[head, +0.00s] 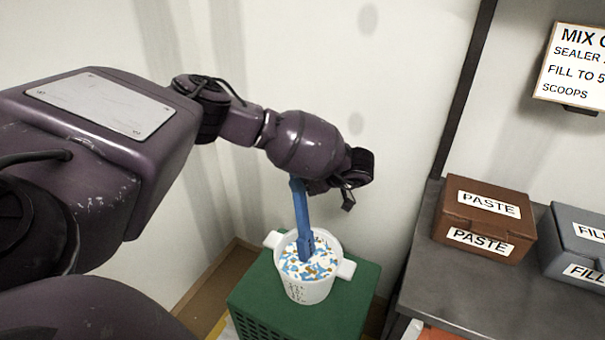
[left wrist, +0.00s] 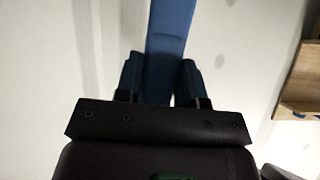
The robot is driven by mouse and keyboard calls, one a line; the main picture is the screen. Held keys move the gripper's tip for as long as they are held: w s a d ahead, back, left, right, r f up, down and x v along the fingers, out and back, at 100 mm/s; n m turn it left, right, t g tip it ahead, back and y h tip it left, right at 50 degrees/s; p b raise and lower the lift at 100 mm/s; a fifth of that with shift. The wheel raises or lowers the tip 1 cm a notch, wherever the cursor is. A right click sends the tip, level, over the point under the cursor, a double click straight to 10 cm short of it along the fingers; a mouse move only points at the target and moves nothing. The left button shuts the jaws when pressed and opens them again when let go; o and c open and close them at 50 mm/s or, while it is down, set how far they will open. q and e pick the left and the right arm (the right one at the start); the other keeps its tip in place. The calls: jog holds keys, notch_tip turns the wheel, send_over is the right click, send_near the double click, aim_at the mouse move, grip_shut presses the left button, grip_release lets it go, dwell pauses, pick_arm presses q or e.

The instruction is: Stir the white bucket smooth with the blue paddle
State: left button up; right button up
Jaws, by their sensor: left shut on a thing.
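The white bucket (head: 305,288) stands on a green crate (head: 345,315) in the head view. Its contents are a patchy mix of white, blue and brown-yellow lumps. The blue paddle (head: 301,215) stands nearly upright, with its lower end in the mix. My left gripper (head: 318,184) is above the bucket, shut on the upper part of the paddle. In the left wrist view the paddle (left wrist: 168,45) runs between the two fingers of my left gripper (left wrist: 160,80). The paddle's tip is hidden in the mix. My right gripper is not in view.
A grey shelf (head: 425,280) to the right bears a brown PASTE box (head: 484,215) and a grey box (head: 580,245) labelled FILL. A sign (head: 575,65) hangs above them. A pale wall is close behind my left arm.

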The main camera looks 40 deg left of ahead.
aim_at(303, 199)
pick_arm(q)
jog(key=shift+s+d+f+b, duration=0.1)
jog(key=shift+d+f+b, duration=0.1)
jog(key=shift+f, duration=0.7)
jog(key=shift+d+f+b, duration=0.15)
jog(key=shift+f, duration=0.75)
jog(key=shift+d+f, duration=0.2)
jog(key=shift+f, duration=0.6)
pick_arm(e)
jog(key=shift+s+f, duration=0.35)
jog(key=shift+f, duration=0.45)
pick_arm(q)
jog(key=shift+s, duration=0.1)
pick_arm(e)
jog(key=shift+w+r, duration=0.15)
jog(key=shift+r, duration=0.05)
